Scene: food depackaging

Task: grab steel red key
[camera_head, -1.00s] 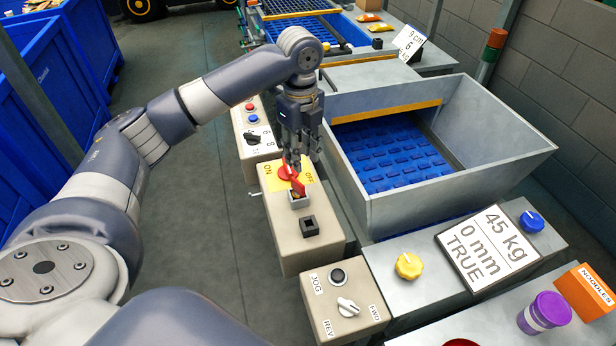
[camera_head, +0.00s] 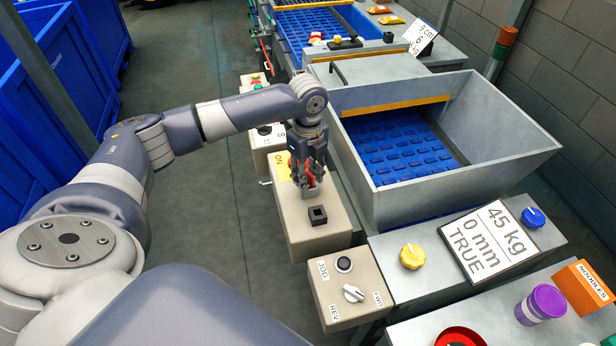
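The red key (camera_head: 309,181) is mostly hidden by my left gripper; only small red parts show between and beside its fingers. It sits at the steel square socket on top of a beige control box (camera_head: 312,241), beside a yellow ON label (camera_head: 283,172). My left gripper (camera_head: 308,184) points down with its fingers around the key, low over the box. Whether the fingers press on the key cannot be seen. My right gripper is not in view.
An empty dark square socket (camera_head: 318,215) is on the same box, nearer me. A JOG/FWD/REV box (camera_head: 350,284) stands in front. The metal hopper (camera_head: 400,195) is close on the right. Blue bins (camera_head: 35,130) stand at the left, with open floor between.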

